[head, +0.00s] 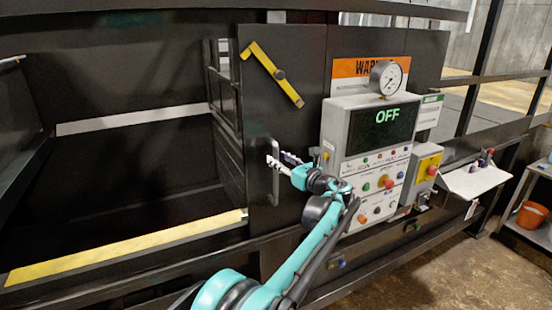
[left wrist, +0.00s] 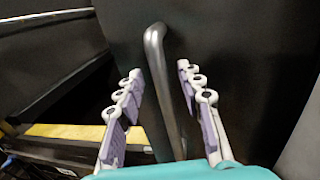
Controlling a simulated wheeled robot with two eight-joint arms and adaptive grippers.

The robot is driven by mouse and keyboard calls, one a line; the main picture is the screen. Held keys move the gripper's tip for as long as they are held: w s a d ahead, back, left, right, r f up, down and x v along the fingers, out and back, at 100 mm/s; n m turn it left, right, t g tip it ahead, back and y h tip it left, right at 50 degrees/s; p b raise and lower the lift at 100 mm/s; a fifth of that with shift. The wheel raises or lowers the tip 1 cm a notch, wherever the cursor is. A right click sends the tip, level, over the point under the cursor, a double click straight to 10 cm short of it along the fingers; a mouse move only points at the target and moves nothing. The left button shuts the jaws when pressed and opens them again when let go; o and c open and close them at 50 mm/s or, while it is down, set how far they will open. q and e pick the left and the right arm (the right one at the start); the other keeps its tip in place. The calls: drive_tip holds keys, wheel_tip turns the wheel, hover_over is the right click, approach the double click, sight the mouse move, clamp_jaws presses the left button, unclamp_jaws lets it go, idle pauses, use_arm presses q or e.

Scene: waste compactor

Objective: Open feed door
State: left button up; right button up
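The feed door looks to be the dark panel (head: 255,120) left of the control box, with a wide dark opening to its left. A grey metal bar handle (head: 275,190) stands upright on it. My left gripper (head: 280,160) is at the handle's upper part, fingers pointing at the panel. In the left wrist view the handle (left wrist: 158,85) runs between the two spread fingers, with gaps visible on both sides. A yellow bar (head: 273,74), tilted down to the right, is mounted on the panel above the handle. My right gripper is not in view.
The control box (head: 340,115) reads OFF and stands close right of my left gripper, with a gauge (head: 386,77) on top. A yellow-edged sill (head: 130,247) lines the opening. A side shelf (head: 474,180) and an orange bucket (head: 531,215) are at the right.

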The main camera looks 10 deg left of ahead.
use_arm(q)
drive_tip(key=v, duration=0.9)
drive_tip(key=shift+s+d, duration=0.25)
drive_tip(key=s+a+f+n+g+h+b, duration=0.5)
drive_tip(key=s+a+f+n+b, duration=0.6)
drive_tip(key=s+a+f, duration=0.55)
drive_tip(key=s+f+n+h+b, duration=0.3)
drive_tip(key=s+f+n+b, duration=0.2)
drive_tip(key=s+f+n, duration=0.3)
drive_tip(key=s+a+f+n+g+h+b, duration=0.1)
drive_tip(key=s+f+n+h+b, duration=0.3)
drive_tip(key=s+f, duration=1)
wheel_tip(320, 180, down, 6)
drive_tip(key=n+b, duration=0.2)
drive_tip(key=n, duration=0.2)
drive_tip(key=shift+b, duration=0.3)
drive_tip(key=shift+r, duration=0.1)
